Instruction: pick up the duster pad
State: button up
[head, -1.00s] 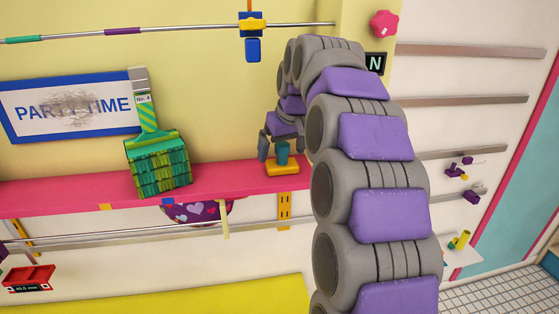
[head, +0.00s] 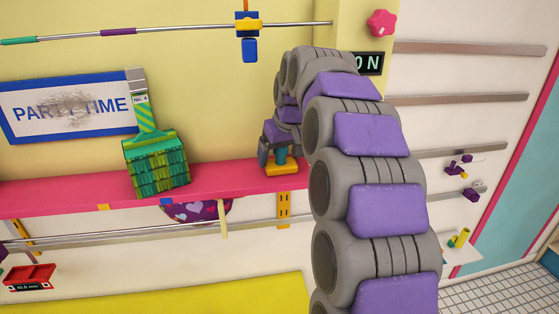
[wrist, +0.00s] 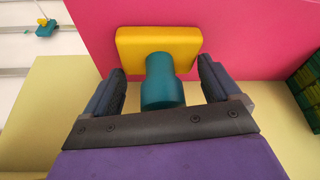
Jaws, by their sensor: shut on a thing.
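The duster pad (head: 283,168) has a flat yellow base and an upright teal handle. It is on the pink shelf (head: 75,194), right of the green brush. In the wrist view the duster pad (wrist: 160,42) shows its yellow base over the pink surface, with the teal handle in the centre. My gripper (head: 279,157) is down at the handle, one finger on each side, and is shut on it. In the wrist view my gripper (wrist: 162,88) has the handle between its two dark fingers. No lift off the shelf shows.
A green brush (head: 157,160) stands on the shelf to the left, before a smudged PARTY TIME sign (head: 68,104). A rail (head: 180,30) with a blue and yellow slider (head: 249,24) runs above. A heart-patterned purple thing (head: 190,211) is below the shelf.

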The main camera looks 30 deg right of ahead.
jog(key=shift+d, duration=0.15)
jog(key=shift+s+r+b, duration=0.2)
jog(key=shift+r+b, duration=0.15)
jog(key=shift+r, duration=0.15)
jog(key=r, duration=0.3)
jog(key=shift+a+r, duration=0.25)
jog(key=shift+r, duration=0.1)
jog(key=shift+r+b, duration=0.3)
jog(key=shift+r, duration=0.8)
jog(key=s+a+b, duration=0.2)
jog(key=s, duration=0.7)
jog(key=s+a+b, duration=0.1)
jog(key=s+a, duration=0.2)
jog(key=s, duration=0.7)
jog(key=shift+a+b, duration=0.2)
jog(key=shift+b, duration=0.2)
